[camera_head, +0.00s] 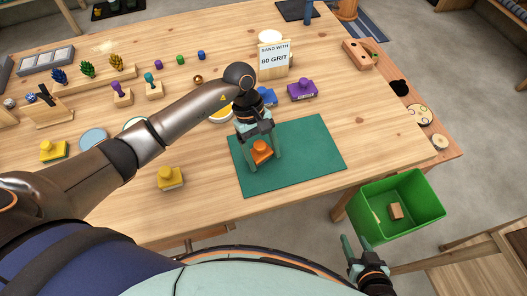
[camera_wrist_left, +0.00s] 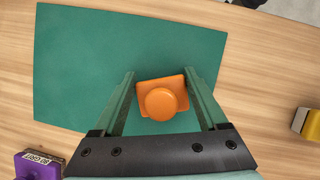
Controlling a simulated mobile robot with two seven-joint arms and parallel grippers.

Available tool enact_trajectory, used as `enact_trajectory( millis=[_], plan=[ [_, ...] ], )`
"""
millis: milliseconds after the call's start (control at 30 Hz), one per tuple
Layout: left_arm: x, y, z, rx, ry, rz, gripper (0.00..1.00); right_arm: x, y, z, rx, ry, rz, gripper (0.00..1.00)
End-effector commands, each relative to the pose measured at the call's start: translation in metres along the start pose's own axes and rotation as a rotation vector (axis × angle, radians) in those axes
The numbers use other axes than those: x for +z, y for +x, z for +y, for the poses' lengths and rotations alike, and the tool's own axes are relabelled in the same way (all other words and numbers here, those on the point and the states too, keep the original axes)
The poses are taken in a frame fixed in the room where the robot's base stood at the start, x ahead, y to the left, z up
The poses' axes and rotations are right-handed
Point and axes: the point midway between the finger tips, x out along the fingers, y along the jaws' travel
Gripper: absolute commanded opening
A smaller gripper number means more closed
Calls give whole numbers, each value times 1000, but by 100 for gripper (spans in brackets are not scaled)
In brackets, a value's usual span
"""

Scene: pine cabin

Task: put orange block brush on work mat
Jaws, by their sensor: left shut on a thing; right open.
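The orange block brush (camera_head: 262,152) is at the upper left part of the green work mat (camera_head: 305,165) in the head view. My left gripper (camera_head: 263,158) is over the mat with its fingers on either side of the brush, shut on it. In the left wrist view the brush (camera_wrist_left: 161,98) sits between the two fingers, its round knob facing the camera, with the mat (camera_wrist_left: 90,60) behind it. I cannot tell whether its underside touches the mat. My right gripper (camera_head: 357,255) is open and empty, low beside the green bin.
A purple block brush (camera_head: 302,90), a blue one (camera_head: 266,96) and a sign (camera_head: 274,58) stand beyond the mat. Yellow brushes (camera_head: 170,178) (camera_head: 53,151) lie to the left. A green bin (camera_head: 395,205) holding a small block is off the table's front right edge. The mat's right part is clear.

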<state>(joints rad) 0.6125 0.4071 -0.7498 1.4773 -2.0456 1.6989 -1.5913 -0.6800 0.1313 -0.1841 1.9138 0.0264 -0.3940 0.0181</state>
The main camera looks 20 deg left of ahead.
Motion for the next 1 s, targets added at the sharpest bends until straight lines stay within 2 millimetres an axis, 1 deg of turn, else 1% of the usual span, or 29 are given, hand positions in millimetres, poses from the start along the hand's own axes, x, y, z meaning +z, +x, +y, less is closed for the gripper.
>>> enact_trajectory(
  millis=[300,333,533,767,867,933,1000],
  plan=[
    [-2,4,0,1,1,1,31,4,4,0,0,0,1,50],
    [-2,3,0,1,1,1,78,3,4,0,0,0,1,50],
    [-1,2,0,0,0,0,100,3,3,0,0,0,1,50],
    [-1,2,0,0,0,0,100,2,3,0,0,0,2,50],
    [1,-2,0,0,0,-1,100,-2,0,0,0,0,2,50],
    [-1,-8,1,2,1,2,100,-1,1,0,0,0,3,50],
    [-1,-20,1,4,3,4,100,1,2,0,0,0,3,50]
  ],
)
